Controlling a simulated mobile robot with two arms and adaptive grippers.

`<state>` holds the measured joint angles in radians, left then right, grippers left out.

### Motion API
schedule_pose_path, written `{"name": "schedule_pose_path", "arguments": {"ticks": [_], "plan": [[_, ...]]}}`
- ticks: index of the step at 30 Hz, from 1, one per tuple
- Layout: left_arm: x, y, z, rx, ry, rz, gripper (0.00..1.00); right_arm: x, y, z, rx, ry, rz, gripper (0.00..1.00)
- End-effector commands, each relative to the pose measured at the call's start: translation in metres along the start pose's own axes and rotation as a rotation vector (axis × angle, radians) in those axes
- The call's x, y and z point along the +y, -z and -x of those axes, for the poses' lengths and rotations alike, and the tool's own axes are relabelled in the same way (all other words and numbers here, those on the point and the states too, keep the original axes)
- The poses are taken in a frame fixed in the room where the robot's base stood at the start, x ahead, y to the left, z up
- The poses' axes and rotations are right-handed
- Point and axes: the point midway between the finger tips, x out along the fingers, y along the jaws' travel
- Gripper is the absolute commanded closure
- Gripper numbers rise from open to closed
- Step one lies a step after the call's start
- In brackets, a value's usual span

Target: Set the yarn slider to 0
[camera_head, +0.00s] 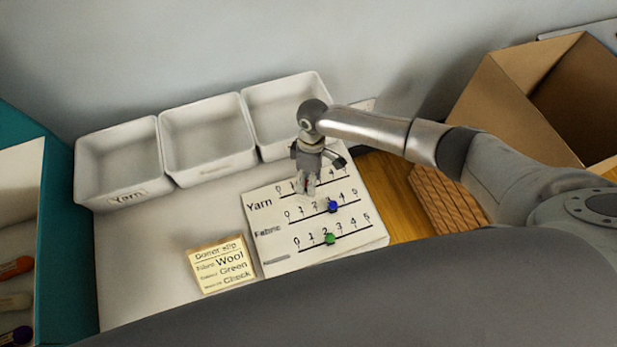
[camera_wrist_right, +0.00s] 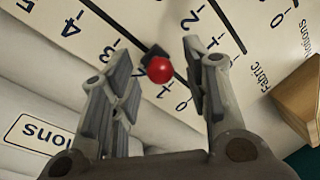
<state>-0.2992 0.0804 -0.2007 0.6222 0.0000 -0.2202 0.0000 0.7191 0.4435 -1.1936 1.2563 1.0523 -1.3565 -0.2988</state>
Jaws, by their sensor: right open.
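The white slider board (camera_head: 264,222) lies on the table, its top row labelled Yarn. In the right wrist view the yarn slider's red knob (camera_wrist_right: 160,69) sits on its line between the 3 and the 1, around 2. My right gripper (camera_head: 308,187) points down over the Yarn row and hides the knob in the head view. Its fingers are open, one on each side of the red knob; I cannot tell whether they touch it. My left gripper is not in view.
The Fabric row's blue knob (camera_head: 333,206) and the lowest row's green knob (camera_head: 330,239) are close by. White bins (camera_head: 165,190) stand behind the board. A donor slip (camera_head: 222,265) lies left of it. A cardboard box (camera_head: 490,95) stands at right.

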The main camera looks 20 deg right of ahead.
Motion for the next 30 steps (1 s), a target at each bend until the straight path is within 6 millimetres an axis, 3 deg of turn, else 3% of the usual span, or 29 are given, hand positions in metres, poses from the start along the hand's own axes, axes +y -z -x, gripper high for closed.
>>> {"name": "schedule_pose_path", "arguments": {"ticks": [2,10,19,30], "plan": [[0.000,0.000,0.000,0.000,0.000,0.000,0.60,0.000,0.000,0.000,0.000,0.000,0.000,0.65],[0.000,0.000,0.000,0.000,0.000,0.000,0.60,0.000,0.000,0.000,0.000,0.000,0.000,0.99],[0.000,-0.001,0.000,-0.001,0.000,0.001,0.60,-0.003,0.005,0.000,0.002,0.001,0.002,1.00],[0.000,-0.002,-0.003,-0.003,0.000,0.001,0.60,-0.042,0.065,-0.008,0.005,0.001,0.003,1.00]]}}
